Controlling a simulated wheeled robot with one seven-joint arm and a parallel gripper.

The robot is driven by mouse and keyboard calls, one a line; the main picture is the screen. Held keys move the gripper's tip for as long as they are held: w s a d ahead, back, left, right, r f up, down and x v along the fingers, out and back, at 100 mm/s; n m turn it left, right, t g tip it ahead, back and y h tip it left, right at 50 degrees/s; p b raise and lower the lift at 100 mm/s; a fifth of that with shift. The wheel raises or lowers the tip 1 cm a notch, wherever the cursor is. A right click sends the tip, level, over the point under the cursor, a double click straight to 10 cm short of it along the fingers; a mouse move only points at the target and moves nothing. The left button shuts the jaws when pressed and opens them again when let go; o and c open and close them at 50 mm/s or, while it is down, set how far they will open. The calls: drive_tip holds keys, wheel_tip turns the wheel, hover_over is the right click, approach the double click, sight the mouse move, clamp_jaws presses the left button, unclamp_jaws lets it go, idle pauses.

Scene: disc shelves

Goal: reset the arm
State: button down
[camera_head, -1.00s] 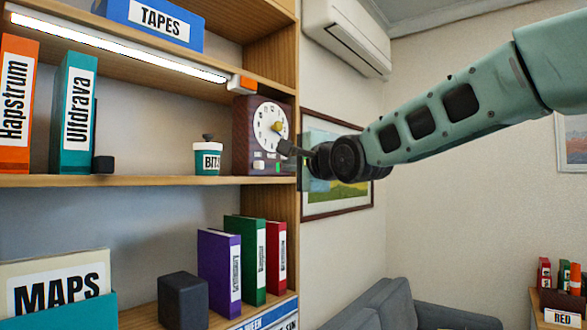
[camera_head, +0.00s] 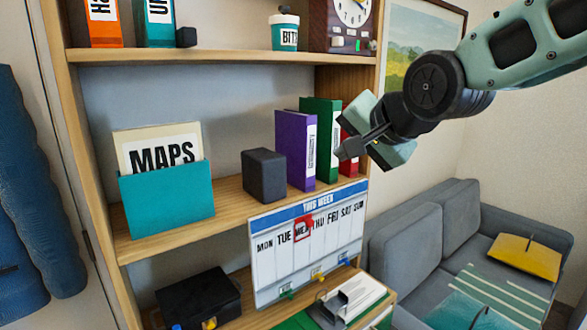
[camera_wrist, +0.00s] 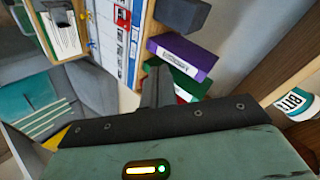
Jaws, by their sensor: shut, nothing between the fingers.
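My gripper (camera_head: 347,151) is at the right end of the middle shelf in the head view, in front of the red binder (camera_head: 349,148). Its fingers are shut with nothing held. In the wrist view my gripper (camera_wrist: 157,72) points past the purple binder (camera_wrist: 182,57) and the green binder (camera_wrist: 190,84). My arm comes in from the upper right, clear of the shelf's side panel as far as I can see. I cannot tell whether the fingers touch a binder.
A teal MAPS holder (camera_head: 168,202) and a dark box (camera_head: 264,175) stand on the middle shelf (camera_head: 232,205). A week calendar (camera_head: 307,243) hangs below. A BITS cup (camera_head: 285,33) and a clock (camera_head: 342,22) stand above. A grey sofa (camera_head: 405,235) is at the right.

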drive_tip(key=s+d+f+n+g+h, duration=0.1)
drive_tip(key=s+f+n+g, duration=0.2)
drive_tip(key=s+f, duration=0.3)
drive_tip(key=s+d+f+n+g+h, duration=0.1)
drive_tip(key=s+f+n, duration=0.5)
drive_tip(key=s, duration=0.7)
drive_tip(key=s+d+f+n+g+h, duration=0.2)
drive_tip(key=s+f+n+g, duration=0.3)
drive_tip(key=s+f, duration=0.2)
drive_tip(key=s, duration=0.2)
drive_tip(key=shift+s+d+f+g, duration=0.25)
drive_tip(key=shift+s+d+g, duration=0.05)
drive_tip(key=shift+s+g, duration=0.1)
